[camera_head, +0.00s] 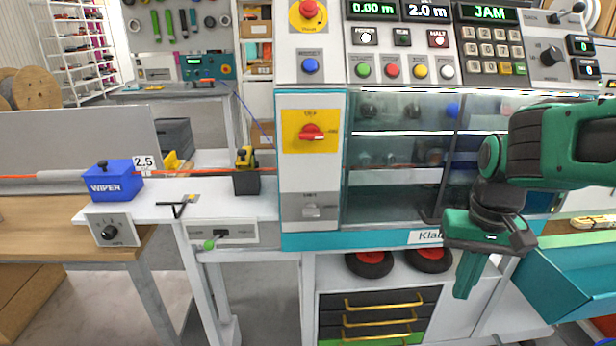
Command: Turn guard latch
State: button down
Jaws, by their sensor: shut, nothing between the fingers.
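The glass guard (400,180) covers the teal-framed machine bay and looks closed. On the white panel to its left is a small grey handle (312,210) under a label too small to read; it looks like the guard latch and lies roughly level. My gripper (466,290) is at the right, in front of the guard's lower right part, with its green fingers pointing down. It is shut and empty, well to the right of the grey handle and apart from it. My wrist and arm hide the right part of the guard.
A red rotary switch (312,132) on a yellow plate sits above the grey handle. The display (489,14) reads JAM. A teal tray (560,285) stands at the lower right, close to my gripper. A blue wiper box (113,181) and orange cable lie left.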

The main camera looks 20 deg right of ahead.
aim_at(310, 210)
jog(key=z, duration=1.1)
jog(key=k, duration=2.05)
jog(key=u, duration=0.65)
jog(key=i, duration=1)
